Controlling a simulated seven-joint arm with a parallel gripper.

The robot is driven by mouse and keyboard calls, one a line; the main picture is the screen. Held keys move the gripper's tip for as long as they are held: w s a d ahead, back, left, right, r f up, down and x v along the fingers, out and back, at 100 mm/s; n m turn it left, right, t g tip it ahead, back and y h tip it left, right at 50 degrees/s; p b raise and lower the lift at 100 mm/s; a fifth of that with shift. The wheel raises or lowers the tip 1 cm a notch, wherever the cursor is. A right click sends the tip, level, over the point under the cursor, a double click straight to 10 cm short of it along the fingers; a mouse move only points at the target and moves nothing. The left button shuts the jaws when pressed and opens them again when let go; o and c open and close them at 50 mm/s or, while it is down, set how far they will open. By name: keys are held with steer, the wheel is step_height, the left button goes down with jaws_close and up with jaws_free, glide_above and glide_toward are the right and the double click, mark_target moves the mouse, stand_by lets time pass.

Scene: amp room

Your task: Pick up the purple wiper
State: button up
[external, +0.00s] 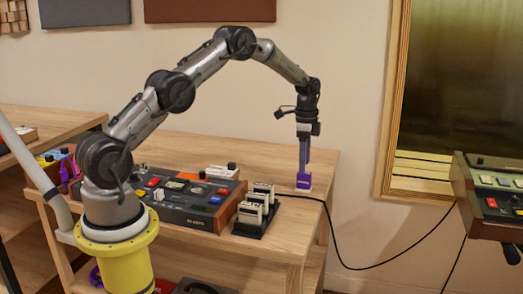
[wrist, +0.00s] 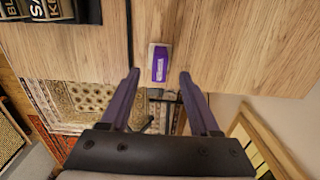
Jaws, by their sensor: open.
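The purple wiper (wrist: 159,64) is a small block with a purple face and a white edge. It lies on the wooden table near the edge in the wrist view, and it also shows at the table's right end in the external view (external: 304,183). My gripper (wrist: 158,75) has purple fingers, spread open with nothing held. The fingertips are on either side of the wiper's near end in the wrist view. In the external view my gripper (external: 304,171) points down directly over the wiper; I cannot tell whether it touches it.
A rack of white-faced blocks (external: 255,211) and a dark control console (external: 185,196) stand left of the wiper. A black cable (external: 330,222) runs across the table and off its edge. Bare wood surrounds the wiper. Another console (external: 492,194) is at far right.

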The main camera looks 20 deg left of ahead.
mark_target(304, 175)
steer(key=shift+d+f, duration=0.1)
steer(key=shift+f, duration=2.5)
jaws_close()
